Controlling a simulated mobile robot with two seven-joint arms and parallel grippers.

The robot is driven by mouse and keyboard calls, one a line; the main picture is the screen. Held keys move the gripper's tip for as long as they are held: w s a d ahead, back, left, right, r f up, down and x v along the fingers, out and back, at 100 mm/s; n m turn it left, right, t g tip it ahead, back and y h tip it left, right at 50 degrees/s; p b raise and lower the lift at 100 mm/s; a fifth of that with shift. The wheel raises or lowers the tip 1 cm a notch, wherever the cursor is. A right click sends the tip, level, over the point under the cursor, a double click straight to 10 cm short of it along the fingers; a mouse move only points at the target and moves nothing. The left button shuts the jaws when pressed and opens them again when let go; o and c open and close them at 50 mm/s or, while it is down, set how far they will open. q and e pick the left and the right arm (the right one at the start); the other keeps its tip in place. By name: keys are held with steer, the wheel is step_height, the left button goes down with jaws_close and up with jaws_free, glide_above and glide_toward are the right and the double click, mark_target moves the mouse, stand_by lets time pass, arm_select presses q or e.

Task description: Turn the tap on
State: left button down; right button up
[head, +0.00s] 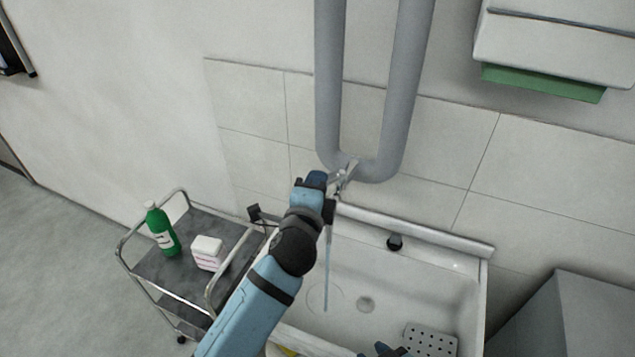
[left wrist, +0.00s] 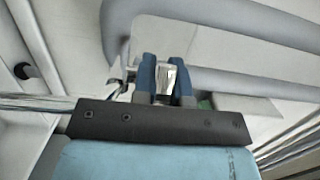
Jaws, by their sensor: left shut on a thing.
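The metal tap (head: 345,174) sticks out from the wall above the sink, below the grey pipe bend. My left gripper (head: 322,184) is at the tap. In the left wrist view, its two blue fingers (left wrist: 167,82) are shut on a pale metal piece, the tap's handle (left wrist: 168,74). A thin bluish stream of water (head: 327,268) runs straight down into the white sink (head: 400,285). My arm hides part of the tap and the sink's left side. Dark blue tips, apparently my right gripper (head: 384,350), show at the bottom edge, mostly cut off.
A trolley (head: 195,262) left of the sink bears a green bottle (head: 161,229) and a white box (head: 208,252). Grey pipes (head: 398,90) hang close above the tap. A dispenser (head: 557,40) is at upper right; a grey cabinet (head: 598,315) stands right of the sink.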

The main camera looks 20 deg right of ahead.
arm_select(q)
steer(key=c, duration=1.2)
jaws_free()
steer(key=shift+d, duration=0.1)
arm_select(e)
steer(key=shift+f, duration=0.15)
arm_select(q)
steer(key=shift+o, duration=0.2)
steer(key=shift+s, duration=0.1)
steer(key=b+v, duration=0.1)
steer(key=v, duration=1.2)
steer(key=shift+s, duration=0.3)
arm_select(e)
steer(key=shift+f, duration=0.55)
arm_select(q)
steer(key=shift+r, duration=0.15)
arm_select(e)
steer(key=shift+r, duration=0.1)
